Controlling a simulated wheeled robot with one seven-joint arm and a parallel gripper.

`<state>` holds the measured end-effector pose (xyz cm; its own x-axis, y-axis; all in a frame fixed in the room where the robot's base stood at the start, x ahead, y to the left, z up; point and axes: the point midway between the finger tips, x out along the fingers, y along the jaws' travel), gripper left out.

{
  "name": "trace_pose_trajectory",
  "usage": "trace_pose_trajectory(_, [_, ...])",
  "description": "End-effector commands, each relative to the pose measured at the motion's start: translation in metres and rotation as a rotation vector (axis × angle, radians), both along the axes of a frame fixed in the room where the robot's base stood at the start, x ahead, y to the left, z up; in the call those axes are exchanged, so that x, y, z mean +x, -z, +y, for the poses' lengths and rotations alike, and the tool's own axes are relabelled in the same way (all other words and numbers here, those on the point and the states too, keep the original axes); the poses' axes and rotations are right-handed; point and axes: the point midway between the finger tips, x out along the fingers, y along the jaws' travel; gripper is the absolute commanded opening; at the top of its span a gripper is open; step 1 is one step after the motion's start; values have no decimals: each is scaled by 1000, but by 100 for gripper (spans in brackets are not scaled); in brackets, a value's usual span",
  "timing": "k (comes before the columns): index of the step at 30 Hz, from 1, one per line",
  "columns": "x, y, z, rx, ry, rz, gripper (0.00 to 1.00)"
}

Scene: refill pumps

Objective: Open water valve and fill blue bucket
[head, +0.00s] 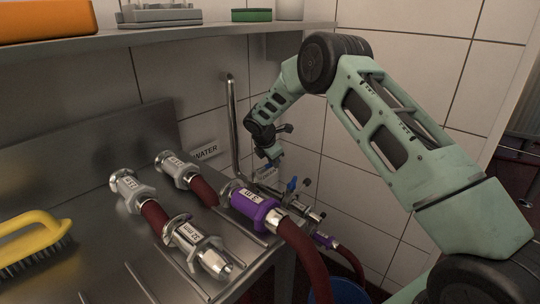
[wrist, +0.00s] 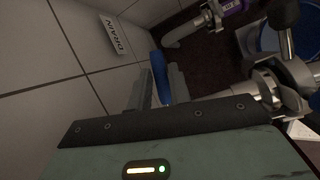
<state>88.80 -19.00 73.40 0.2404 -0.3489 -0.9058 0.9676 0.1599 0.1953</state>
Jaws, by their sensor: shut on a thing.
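The blue bucket (head: 338,291) is on the floor below the hoses, cut off by the lower edge. Part of it shows at the upper right of the wrist view (wrist: 268,40), behind a valve fitting.
A WATER sign (head: 205,151) and a DRAIN sign (wrist: 110,35) are on the tiled wall. Purple-collared hose (head: 255,206) and grey-collared hoses (head: 180,168) lie across the steel counter (head: 100,190). A yellow brush (head: 32,236) lies at left. A shelf (head: 170,36) runs above.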

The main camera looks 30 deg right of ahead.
Motion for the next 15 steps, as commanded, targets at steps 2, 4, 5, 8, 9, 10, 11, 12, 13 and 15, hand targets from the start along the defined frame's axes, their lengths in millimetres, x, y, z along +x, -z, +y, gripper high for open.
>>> trace_pose_trajectory(2, [-4, -2, 1, -1, 45, 2, 0])
trace_pose_trajectory(4, [-6, 0, 1, 1, 66, 2, 0])
trace_pose_trajectory(5, [-6, 0, 0, 1, 69, 1, 0])
trace_pose_trajectory(8, [-6, 1, 0, 1, 70, 1, 0])
trace_pose_trajectory(9, [-6, 1, 0, 1, 69, 1, 0])
trace_pose_trajectory(10, [-6, 1, 0, 1, 69, 1, 0])
trace_pose_trajectory(11, [-6, 1, 0, 1, 69, 1, 0])
trace_pose_trajectory(12, [-6, 1, 0, 2, 67, 1, 22])
trace_pose_trajectory(13, [-6, 1, 0, 2, 68, 2, 30])
trace_pose_trajectory(15, [-6, 1, 1, 2, 67, 1, 41])
